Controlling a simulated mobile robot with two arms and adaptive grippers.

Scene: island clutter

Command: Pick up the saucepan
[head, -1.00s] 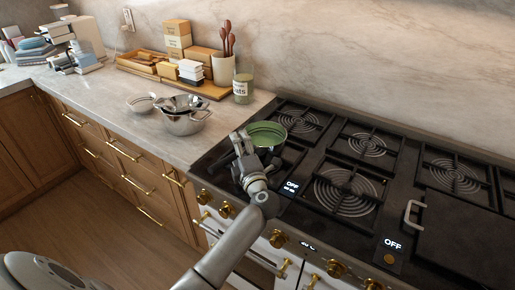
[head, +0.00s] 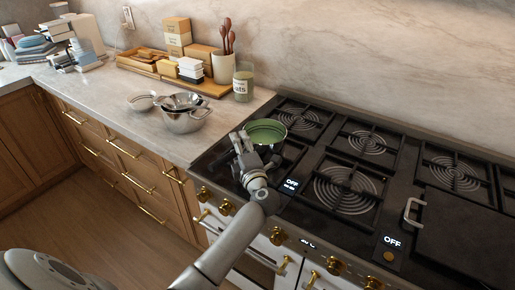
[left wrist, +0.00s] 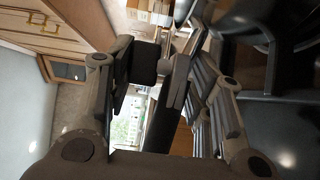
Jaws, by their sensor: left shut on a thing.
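I cannot tell whether the pan's base touches the grate. My right gripper is not in view.
The black stove top (head: 345,190) has several grates, with a dark griddle cover (head: 465,235) at right.

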